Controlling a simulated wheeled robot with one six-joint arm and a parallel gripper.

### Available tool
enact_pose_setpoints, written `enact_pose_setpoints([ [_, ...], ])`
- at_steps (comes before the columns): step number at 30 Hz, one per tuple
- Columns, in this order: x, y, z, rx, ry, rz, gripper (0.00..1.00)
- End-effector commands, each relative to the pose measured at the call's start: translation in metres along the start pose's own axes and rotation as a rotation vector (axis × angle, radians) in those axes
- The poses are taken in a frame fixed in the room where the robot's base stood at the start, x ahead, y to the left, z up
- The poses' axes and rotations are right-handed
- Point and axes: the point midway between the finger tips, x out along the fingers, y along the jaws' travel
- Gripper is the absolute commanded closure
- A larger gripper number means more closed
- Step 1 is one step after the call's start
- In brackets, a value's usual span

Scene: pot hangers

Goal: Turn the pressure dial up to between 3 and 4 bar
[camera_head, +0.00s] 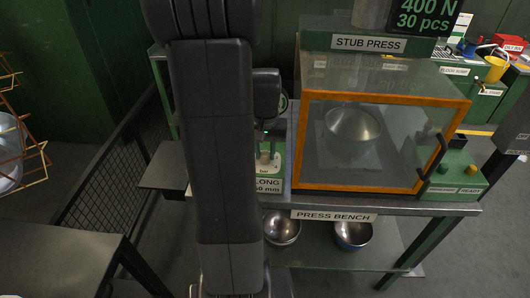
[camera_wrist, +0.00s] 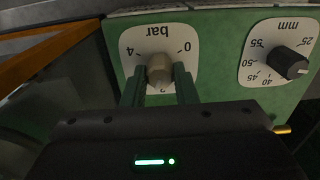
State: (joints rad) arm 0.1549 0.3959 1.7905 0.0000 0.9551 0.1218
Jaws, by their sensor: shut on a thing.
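The pressure dial's tan knob (camera_wrist: 159,68) sits on a white plate marked "bar" (camera_wrist: 180,36), seen upside down in the wrist view. The figures 0, 4 and a partly hidden 2 show on the plate. I cannot tell which figure the knob points at. My gripper (camera_wrist: 160,78) is shut on the knob, with one dark green finger at each side.
A black knob (camera_wrist: 287,63) on an "mm" plate is beside the pressure dial. The stub press (camera_head: 380,140), with its orange-framed clear guard, stands at the right on the press bench (camera_head: 420,207). Metal bowls (camera_head: 282,228) lie on the shelf below.

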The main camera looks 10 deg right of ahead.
Motion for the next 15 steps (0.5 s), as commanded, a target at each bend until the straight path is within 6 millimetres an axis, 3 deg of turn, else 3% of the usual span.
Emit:
enact_pose_setpoints([
  [15, 0.0, 0.0, 0.0, 0.6, 0.0, 0.0, 1.0],
])
